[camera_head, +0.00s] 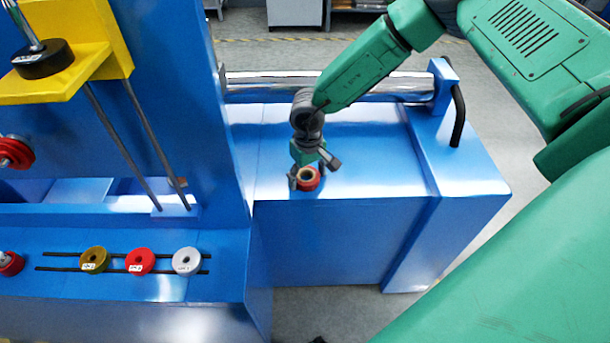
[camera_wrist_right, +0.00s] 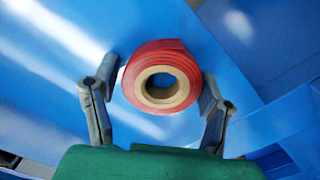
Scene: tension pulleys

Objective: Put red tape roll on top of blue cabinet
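The red tape roll (camera_head: 309,179) is at the front edge of the blue cabinet's top (camera_head: 370,165), with its tan core facing up. In the right wrist view the roll (camera_wrist_right: 131,83) sits between the two fingers of my right gripper (camera_wrist_right: 163,80). The left finger shows a narrow gap to the roll; the right finger is close against its side, and I cannot tell if it touches. My right gripper (camera_head: 312,173) is spread open around the roll, low over the cabinet top. Whether the roll rests fully on the surface is hard to tell. My left gripper is out of view.
A chrome bar (camera_head: 390,86) runs along the cabinet's back, with a black handle (camera_head: 458,115) at right. On the lower blue ledge stand gold (camera_head: 94,260), red (camera_head: 140,261) and white (camera_head: 186,261) discs. A tall blue frame (camera_head: 190,90) rises at left. The cabinet top's right part is clear.

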